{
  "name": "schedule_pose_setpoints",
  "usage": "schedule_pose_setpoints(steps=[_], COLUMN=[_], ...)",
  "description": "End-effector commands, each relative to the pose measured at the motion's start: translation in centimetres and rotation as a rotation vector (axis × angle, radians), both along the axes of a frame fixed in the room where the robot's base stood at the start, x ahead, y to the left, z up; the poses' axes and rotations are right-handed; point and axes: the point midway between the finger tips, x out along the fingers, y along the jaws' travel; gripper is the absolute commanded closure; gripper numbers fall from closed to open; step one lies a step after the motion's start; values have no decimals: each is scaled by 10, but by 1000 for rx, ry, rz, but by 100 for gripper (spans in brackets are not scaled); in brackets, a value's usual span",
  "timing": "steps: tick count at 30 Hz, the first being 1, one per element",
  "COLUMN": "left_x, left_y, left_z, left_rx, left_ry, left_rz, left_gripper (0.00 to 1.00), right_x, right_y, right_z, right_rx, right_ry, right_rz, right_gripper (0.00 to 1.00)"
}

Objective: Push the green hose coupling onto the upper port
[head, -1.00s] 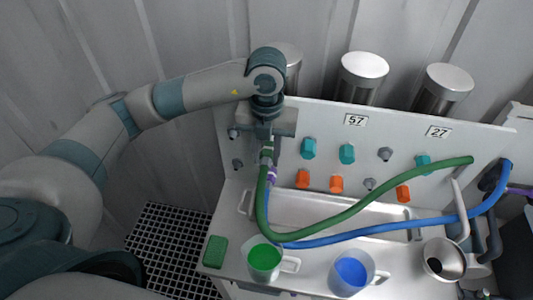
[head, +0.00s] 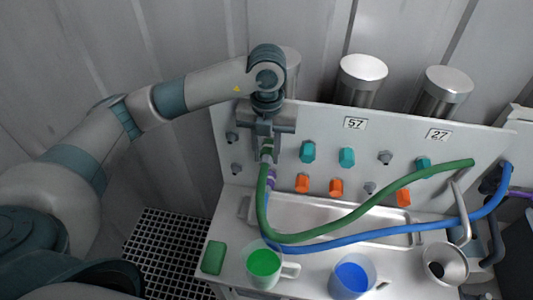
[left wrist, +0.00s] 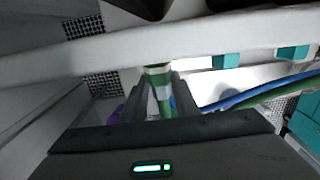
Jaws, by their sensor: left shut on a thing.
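My left gripper (head: 266,148) is shut on the green hose coupling (head: 267,156) in front of the left part of the white panel. The left wrist view shows the coupling (left wrist: 159,78), green with a pale band, between the two fingers. The green hose (head: 320,236) hangs from it and curves right. The upper port behind the gripper is hidden, so I cannot tell whether the coupling touches it. Just below, a purple coupling (head: 271,180) with the blue hose (head: 380,235) sits at the lower row. My right gripper is not in view.
Bare grey ports (head: 232,137) stand at the panel's left end. Teal caps (head: 308,152) and orange caps (head: 302,183) are to the right. A green-filled mug (head: 264,263), a blue-filled mug (head: 352,275) and a green block (head: 213,257) stand in front of the sink basin (head: 300,214).

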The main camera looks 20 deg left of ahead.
Motion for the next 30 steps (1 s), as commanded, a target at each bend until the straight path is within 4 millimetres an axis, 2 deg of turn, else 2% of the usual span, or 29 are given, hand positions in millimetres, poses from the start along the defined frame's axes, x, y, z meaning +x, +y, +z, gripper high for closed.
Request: schedule_pose_setpoints(steps=[5, 6, 8, 20, 26, 30], left_x=[4, 4, 3, 4, 4, 4], left_y=[1, 1, 1, 1, 0, 0], left_z=[0, 1, 1, 3, 17, 37], left_rx=[-1, -1, -1, -1, -2, -1], left_ry=[-1, -1, -1, -1, -4, -4], left_rz=[0, 0, 0, 0, 1, -1], left_gripper=[100, 63, 51, 51, 51, 51], right_x=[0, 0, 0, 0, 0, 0], right_y=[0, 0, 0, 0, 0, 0], right_z=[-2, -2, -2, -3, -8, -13], right_rx=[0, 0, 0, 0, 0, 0], right_ry=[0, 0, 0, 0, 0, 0], right_rz=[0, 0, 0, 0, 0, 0], right_gripper=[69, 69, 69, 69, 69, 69])
